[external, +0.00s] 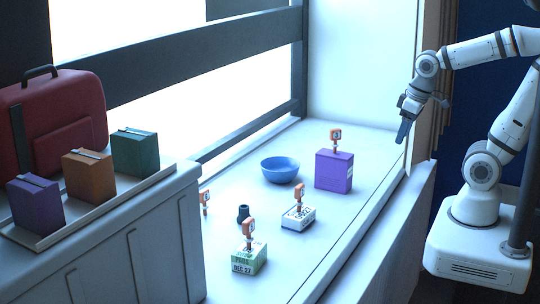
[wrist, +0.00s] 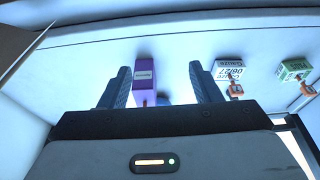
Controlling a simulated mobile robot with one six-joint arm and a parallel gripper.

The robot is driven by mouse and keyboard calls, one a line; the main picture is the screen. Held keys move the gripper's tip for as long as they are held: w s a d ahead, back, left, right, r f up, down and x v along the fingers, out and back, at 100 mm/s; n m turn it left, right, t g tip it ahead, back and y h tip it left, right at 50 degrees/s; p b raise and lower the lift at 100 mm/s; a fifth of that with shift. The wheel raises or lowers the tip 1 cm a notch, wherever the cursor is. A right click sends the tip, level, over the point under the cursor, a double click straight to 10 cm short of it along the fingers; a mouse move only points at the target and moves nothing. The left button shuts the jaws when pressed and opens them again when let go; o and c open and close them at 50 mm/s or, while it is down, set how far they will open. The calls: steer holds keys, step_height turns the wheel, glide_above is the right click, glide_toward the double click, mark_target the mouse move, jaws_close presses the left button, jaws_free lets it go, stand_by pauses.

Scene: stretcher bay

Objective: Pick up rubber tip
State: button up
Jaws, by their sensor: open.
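A small dark rubber tip (external: 243,213) stands on the white ledge (external: 335,238) in the external view, behind the green box and left of the white box. I cannot make it out in the wrist view. My gripper (external: 404,132) is raised above the right end of the ledge, far to the right of the rubber tip. In the wrist view my gripper (wrist: 160,70) is open, with nothing between its two dark fingers.
A purple box (external: 333,171), blue bowl (external: 280,169), white gauze box (external: 298,218) and green box (external: 249,259) stand on the ledge. Orange tags stick up by the boxes. Left, a tray (external: 97,215) holds three boxes beside a red case (external: 62,118).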

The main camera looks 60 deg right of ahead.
steer(key=w+a+n+b, duration=0.15)
steer(key=w+a, duration=0.25)
steer(key=w, duration=0.6)
steer(key=n+y+b, duration=0.2)
steer(key=n, duration=0.3)
glide_toward(244, 206)
step_height(244, 206, down, 3)
steer(key=shift+t+y, duration=0.3)
steer(key=shift+t, duration=0.1)
steer(key=shift+p+x, duration=0.7)
steer(key=shift+x, duration=3)
steer(key=shift+w+a, duration=0.1)
steer(key=shift+r, duration=0.1)
steer(key=c, duration=1)
